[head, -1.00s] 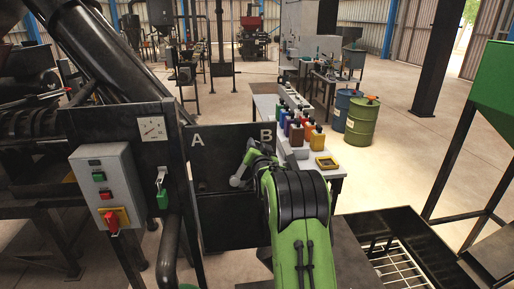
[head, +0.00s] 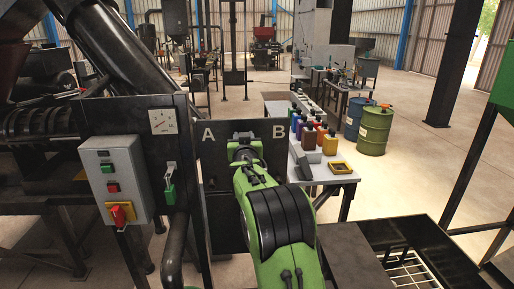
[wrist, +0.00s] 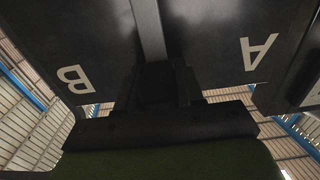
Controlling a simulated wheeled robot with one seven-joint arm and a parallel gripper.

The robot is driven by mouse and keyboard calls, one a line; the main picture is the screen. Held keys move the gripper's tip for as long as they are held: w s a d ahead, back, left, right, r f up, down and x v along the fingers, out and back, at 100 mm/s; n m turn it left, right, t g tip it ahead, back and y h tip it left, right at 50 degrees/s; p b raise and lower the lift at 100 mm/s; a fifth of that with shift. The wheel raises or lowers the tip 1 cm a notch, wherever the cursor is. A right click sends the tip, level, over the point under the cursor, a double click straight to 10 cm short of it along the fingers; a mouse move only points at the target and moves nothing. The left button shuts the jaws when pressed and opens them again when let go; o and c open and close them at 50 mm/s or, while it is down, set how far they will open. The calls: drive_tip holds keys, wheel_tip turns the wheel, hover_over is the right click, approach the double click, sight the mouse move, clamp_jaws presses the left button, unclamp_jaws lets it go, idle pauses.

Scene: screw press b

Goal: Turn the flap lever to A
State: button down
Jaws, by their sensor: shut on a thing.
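The dark flap panel (head: 220,165) carries a white A (head: 207,135) at its left and a white B (head: 279,131) at its right. My gripper (head: 243,138) is in front of the panel, between the letters. In the wrist view, which shows the letters upside down, my gripper (wrist: 155,85) is shut on the flap lever (wrist: 148,30), a grey bar. The lever stands between the A (wrist: 261,52) and the B (wrist: 76,79). In the head view my gripper and arm hide most of the lever.
A control box (head: 116,178) with a red and yellow switch and a dial gauge (head: 163,121) are left of the panel. A small table (head: 335,175) with coloured bottles is to the right. A dark frame with a grate (head: 405,262) lies at lower right.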

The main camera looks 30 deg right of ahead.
sight(219, 141)
drive_tip(key=a+n, duration=0.1)
drive_tip(key=w+a+n+b, duration=0.1)
drive_tip(key=a, duration=0.1)
drive_tip(key=w+a+f+n, duration=0.1)
drive_tip(key=shift+a, duration=0.2)
drive_tip(key=shift+w+a+f+n+b, duration=0.3)
drive_tip(key=shift+w+a+n+b, duration=0.05)
drive_tip(key=shift+a+n, duration=0.3)
drive_tip(key=shift+w+a+f+n+b, duration=0.25)
drive_tip(key=shift+w+a+n+b, duration=0.05)
drive_tip(key=shift+a+n, duration=0.35)
drive_tip(key=c, duration=0.8)
unclamp_jaws()
drive_tip(key=shift+w, duration=0.1)
drive_tip(key=b+v, duration=0.3)
drive_tip(key=v, duration=1.3)
